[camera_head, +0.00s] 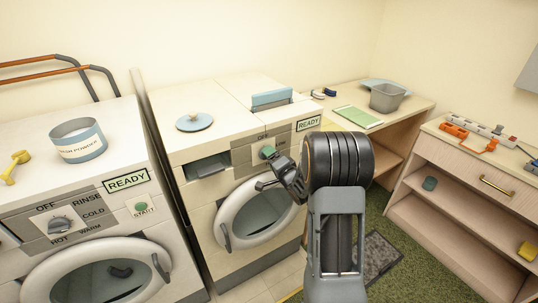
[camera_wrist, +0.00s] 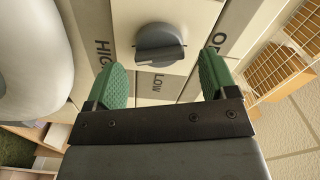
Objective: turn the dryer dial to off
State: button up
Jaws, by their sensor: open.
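The dryer (camera_head: 223,165) is the white machine in the middle of the head view, with a control panel marked OFF at its top. Its dark grey dial (camera_wrist: 160,45) shows in the wrist view on a pale plate, with HIGH to the left, LOW just below and OFF to the right. I cannot tell which mark the dial points to. My gripper (camera_wrist: 160,64) is open, with its two green fingertips on either side of the dial and apart from it. In the head view my gripper (camera_head: 271,155) is at the dryer's panel and mostly hides the dial.
The washer (camera_head: 90,180) with its own dial (camera_head: 60,225) stands at the left. The dryer's round door (camera_head: 229,221) is below the panel. A blue lid (camera_head: 195,121) lies on the dryer top. A desk with a grey bin (camera_head: 387,98) and a drawer cabinet (camera_head: 470,170) stand at the right.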

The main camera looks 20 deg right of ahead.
jog(key=shift+w+a, duration=0.15)
jog(key=shift+w, duration=1.1)
jog(key=shift+c, duration=0.3)
jog(key=c, duration=0.8)
